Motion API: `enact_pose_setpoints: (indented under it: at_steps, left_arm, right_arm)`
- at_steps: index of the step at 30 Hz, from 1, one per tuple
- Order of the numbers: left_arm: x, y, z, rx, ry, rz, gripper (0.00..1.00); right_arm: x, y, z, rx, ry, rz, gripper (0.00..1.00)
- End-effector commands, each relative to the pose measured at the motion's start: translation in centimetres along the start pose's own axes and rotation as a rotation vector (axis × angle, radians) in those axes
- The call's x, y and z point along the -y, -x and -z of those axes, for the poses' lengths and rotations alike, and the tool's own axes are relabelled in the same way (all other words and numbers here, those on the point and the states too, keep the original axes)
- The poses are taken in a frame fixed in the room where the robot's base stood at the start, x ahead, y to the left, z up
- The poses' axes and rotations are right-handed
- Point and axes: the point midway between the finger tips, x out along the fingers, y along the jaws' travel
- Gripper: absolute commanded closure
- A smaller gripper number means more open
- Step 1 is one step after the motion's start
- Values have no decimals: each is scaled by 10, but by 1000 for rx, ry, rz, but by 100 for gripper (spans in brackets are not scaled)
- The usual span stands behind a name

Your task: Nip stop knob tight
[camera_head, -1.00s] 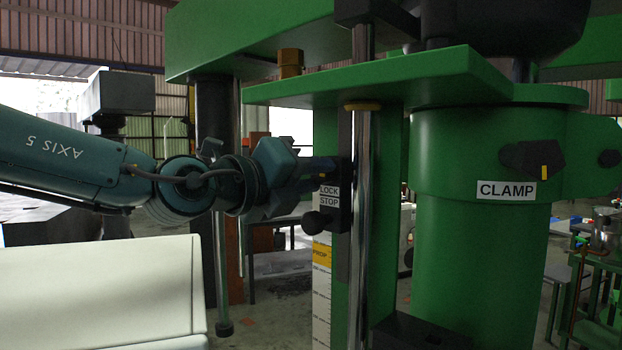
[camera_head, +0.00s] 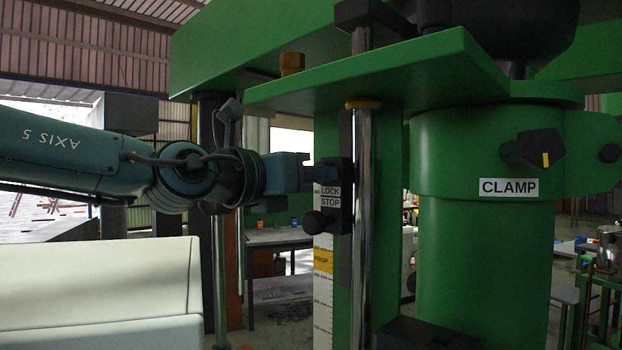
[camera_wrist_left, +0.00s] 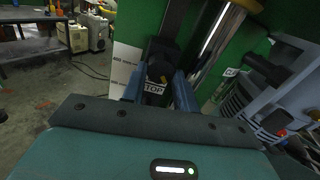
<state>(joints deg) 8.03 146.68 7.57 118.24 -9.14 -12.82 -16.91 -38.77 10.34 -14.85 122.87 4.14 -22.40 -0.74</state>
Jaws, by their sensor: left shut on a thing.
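The stop knob (camera_wrist_left: 160,70) is dark with a small orange mark. In the left wrist view it sits between the blue fingers of my left gripper (camera_wrist_left: 158,88), which is shut on it. In the head view my left gripper (camera_head: 318,178) reaches in from the left to the black stop block (camera_head: 341,205) on the green column, and its fingers hide the knob there. A LOCK STOP label (camera_head: 330,197) is just below the fingers. A black ball handle (camera_head: 317,222) sticks out below the label. My right gripper is not in view.
A white scale strip (camera_head: 322,300) with a yellow band runs below the block. A chrome rod (camera_head: 362,250) stands right beside it, under a green plate (camera_head: 390,75). The CLAMP knob (camera_head: 540,150) is on the thick green column to the right. A pale box (camera_head: 100,290) lies below my arm.

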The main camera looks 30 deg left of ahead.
Motion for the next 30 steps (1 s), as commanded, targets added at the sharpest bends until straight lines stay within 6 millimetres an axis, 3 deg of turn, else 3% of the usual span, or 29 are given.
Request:
enact_pose_setpoints:
  at_steps: [9,24,25,30]
  left_arm:
    - [0,0,-3,7,-114,-1,93]
    - [-1,0,-4,9,-134,-2,93]
    - [-1,0,-4,9,-134,-2,70]
    - [-1,0,-3,6,-133,-1,56]
  right_arm:
    - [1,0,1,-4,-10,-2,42]
    - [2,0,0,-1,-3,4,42]
    - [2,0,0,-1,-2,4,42]
    - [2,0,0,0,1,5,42]
